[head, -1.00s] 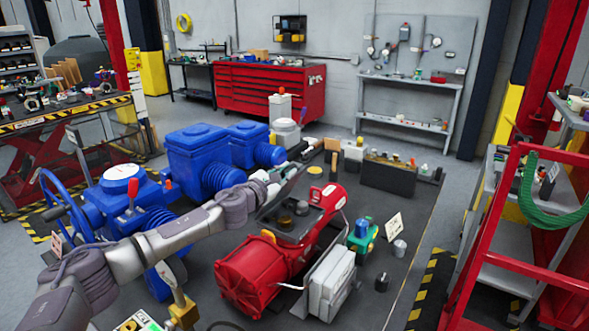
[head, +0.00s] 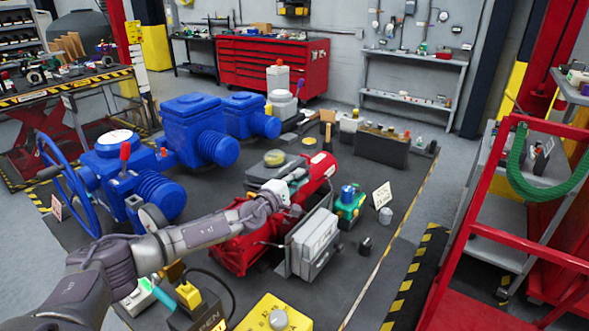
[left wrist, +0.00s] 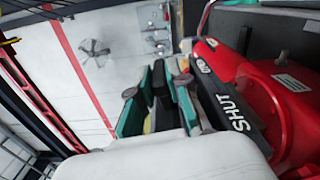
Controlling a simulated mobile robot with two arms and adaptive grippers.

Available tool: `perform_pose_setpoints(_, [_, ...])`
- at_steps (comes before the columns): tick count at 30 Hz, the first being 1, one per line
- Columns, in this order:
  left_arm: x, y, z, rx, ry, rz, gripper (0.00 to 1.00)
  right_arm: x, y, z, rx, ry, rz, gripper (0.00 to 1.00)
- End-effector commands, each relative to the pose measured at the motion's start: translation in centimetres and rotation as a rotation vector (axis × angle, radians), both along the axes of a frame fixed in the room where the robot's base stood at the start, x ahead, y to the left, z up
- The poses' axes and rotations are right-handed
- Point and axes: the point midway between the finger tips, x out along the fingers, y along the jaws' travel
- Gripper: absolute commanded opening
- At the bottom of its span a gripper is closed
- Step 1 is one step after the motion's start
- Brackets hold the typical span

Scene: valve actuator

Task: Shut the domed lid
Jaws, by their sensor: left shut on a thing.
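The red actuator (head: 238,248) lies on the dark mat in the head view. The domed lid (head: 275,158) seems to be the dark plate with a round yellowish dome, lying roughly flat at the actuator's far side. I cannot tell whether its rim meets the housing. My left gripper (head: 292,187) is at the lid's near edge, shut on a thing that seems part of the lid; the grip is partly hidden. In the left wrist view the teal-padded fingers (left wrist: 160,103) are beside a black strip marked SHUT (left wrist: 233,112) on the red body. My right gripper is out of view.
Blue actuators (head: 200,130) stand to the left. A grey box (head: 312,240) is close in front of the red actuator, with a small green device (head: 348,205) to its right. A yellow control box (head: 272,315) stands near my arm. The mat's right side is clearer.

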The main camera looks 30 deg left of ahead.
Motion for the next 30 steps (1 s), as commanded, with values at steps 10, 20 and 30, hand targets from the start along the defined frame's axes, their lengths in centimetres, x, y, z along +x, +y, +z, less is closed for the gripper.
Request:
perform_pose_setpoints(10, [0.0,-0.6,-2.5,0.149,-0.021,0.000,0.00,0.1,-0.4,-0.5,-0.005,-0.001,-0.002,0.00])
perform_pose_setpoints(20, [-0.1,-0.6,-3.0,0.182,-0.025,0.000,0.00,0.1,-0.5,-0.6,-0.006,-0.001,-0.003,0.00])
perform_pose_setpoints(30, [-0.1,-0.5,-3.2,0.182,-0.022,-0.001,0.31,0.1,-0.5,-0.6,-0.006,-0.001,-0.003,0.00])
